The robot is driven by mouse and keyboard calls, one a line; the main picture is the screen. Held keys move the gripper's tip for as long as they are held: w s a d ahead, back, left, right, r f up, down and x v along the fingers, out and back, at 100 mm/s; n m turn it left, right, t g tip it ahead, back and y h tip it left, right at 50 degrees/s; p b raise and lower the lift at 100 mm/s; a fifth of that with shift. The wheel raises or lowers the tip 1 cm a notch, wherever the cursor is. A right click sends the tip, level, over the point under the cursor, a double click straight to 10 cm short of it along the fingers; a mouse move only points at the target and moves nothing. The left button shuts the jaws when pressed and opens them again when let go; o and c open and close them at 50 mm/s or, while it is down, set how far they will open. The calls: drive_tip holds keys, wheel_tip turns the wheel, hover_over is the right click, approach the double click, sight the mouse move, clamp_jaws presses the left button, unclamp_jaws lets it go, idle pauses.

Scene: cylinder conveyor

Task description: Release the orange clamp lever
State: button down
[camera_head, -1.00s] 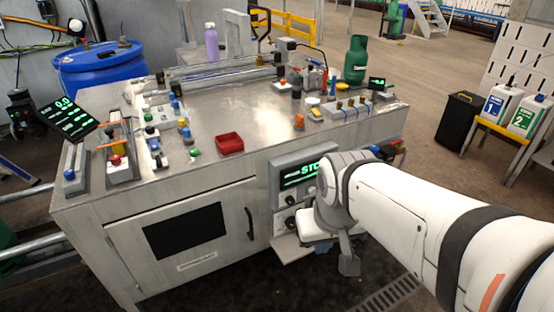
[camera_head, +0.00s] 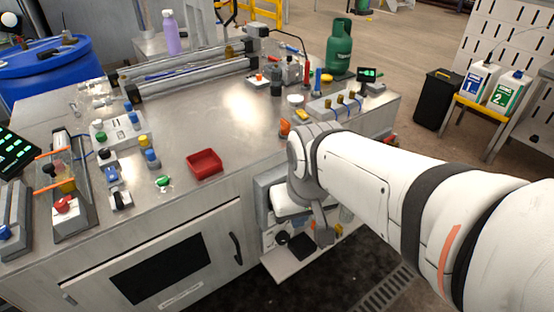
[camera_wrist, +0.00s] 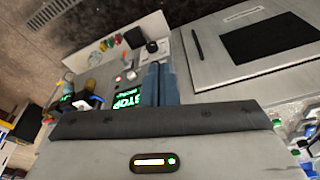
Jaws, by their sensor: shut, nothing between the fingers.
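In the head view, slim orange bars (camera_head: 55,188) show on a small fixture at the left end of the bench. I cannot tell whether one of them is the clamp lever. A small orange piece (camera_head: 285,128) also stands on the bench just beyond my arm. My gripper's fingers (camera_wrist: 158,70) are together and empty in the wrist view. They lie over the bench's front, beside a dark screen with green STOP letters (camera_wrist: 125,101). In the head view my arm hides the fingertips. The gripper is well to the right of the left fixture, at the bench's front face.
The steel bench (camera_head: 235,118) holds a red tray (camera_head: 205,163), buttons and a green gas bottle (camera_head: 339,47). Its front has a cabinet door with a black handle (camera_head: 236,248). A low shelf (camera_head: 285,266) juts out below my arm.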

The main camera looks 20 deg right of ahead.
drive_tip(key=w+d+f+n+t+h+b, duration=0.1)
drive_tip(key=w+d+f+b, duration=0.2)
drive_tip(key=f, duration=0.9)
drive_tip(key=w+d+f+n+t+b, duration=0.2)
drive_tip(key=w+d+f+b, duration=0.2)
drive_tip(key=f, duration=0.9)
drive_tip(key=w+d+f+n+t+h+b, duration=0.1)
drive_tip(key=w+d+f+b, duration=0.3)
drive_tip(key=w+f+b, duration=0.4)
drive_tip(key=w+f, duration=0.3)
drive_tip(key=f, duration=0.2)
drive_tip(key=shift+w+n+h, duration=0.3)
drive_tip(key=shift+n, duration=0.1)
drive_tip(key=shift+f, duration=0.15)
drive_tip(key=w+d+f+b, duration=0.2)
drive_tip(key=w+d+f, duration=0.3)
drive_tip(key=w+f, duration=0.2)
drive_tip(key=shift+w+d+f, duration=0.3)
drive_tip(key=shift+w+f, duration=0.05)
drive_tip(key=shift+f, duration=0.1)
